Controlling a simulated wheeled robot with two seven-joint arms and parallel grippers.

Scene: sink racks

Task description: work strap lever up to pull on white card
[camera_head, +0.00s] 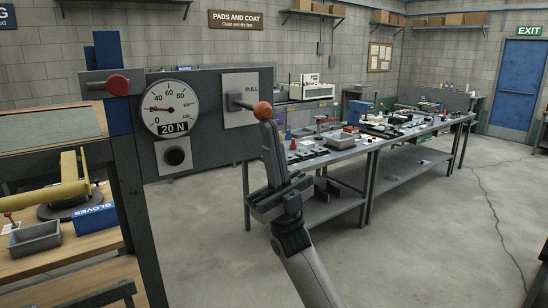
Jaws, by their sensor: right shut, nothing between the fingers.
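The white card (239,84) marked PULL is on a dark upright panel. A short dark lever with an orange ball knob (263,110) sticks out from it toward the right. My right gripper (267,126) comes up from below, its fingers shut together and pointing up. The fingertips are at the underside of the knob in the picture; I cannot tell whether they touch. Nothing shows between the fingers. A round gauge (170,103) left of the card has its needle near 20 and a plate reading 20 N. My left gripper is not in view.
A red-knobbed lever (118,85) sits on a blue post at the left. Below is a wooden bench with a grey tray (35,238) and a blue GLOVES box (96,219). A long cluttered table (374,140) stands behind my right arm.

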